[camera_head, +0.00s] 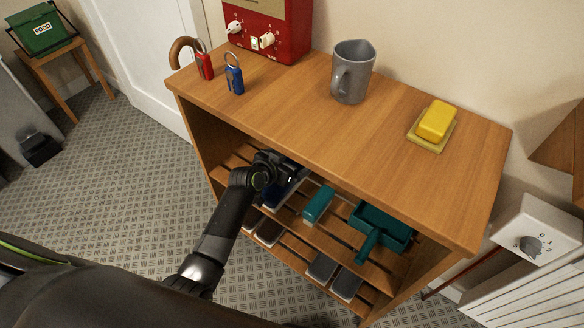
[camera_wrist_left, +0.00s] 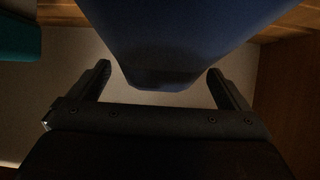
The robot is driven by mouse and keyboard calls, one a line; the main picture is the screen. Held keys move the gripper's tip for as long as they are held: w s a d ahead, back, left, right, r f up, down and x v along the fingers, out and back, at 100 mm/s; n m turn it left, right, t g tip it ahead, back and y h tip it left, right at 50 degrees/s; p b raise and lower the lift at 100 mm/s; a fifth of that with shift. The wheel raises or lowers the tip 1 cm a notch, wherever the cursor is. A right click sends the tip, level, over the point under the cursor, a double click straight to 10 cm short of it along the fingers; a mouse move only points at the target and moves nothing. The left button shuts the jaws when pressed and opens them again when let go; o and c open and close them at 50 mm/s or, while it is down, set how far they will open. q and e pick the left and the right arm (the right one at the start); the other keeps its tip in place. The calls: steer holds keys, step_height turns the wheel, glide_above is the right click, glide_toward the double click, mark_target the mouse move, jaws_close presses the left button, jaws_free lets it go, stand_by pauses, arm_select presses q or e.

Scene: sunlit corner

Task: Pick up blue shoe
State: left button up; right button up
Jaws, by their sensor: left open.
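The blue shoe (camera_head: 287,190) lies on the upper slatted shelf inside the wooden cabinet, at the left end. My left gripper (camera_head: 275,168) reaches into the shelf and covers part of it. In the left wrist view the dark blue shoe (camera_wrist_left: 180,40) fills the top middle, its narrower end pointing down toward the palm. The left gripper (camera_wrist_left: 158,72) is open, with one finger on each side of that end. I cannot tell whether either finger touches it. My right gripper is not in view.
Dark shoes (camera_head: 322,267) sit on the lower shelf. The cabinet top (camera_head: 300,110) overhangs my gripper and holds a grey mug (camera_head: 352,72).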

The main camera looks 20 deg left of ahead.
arm_select(q)
steer(key=c, duration=1.2)
steer(key=shift+c, duration=0.2)
steer(key=shift+r, duration=0.1)
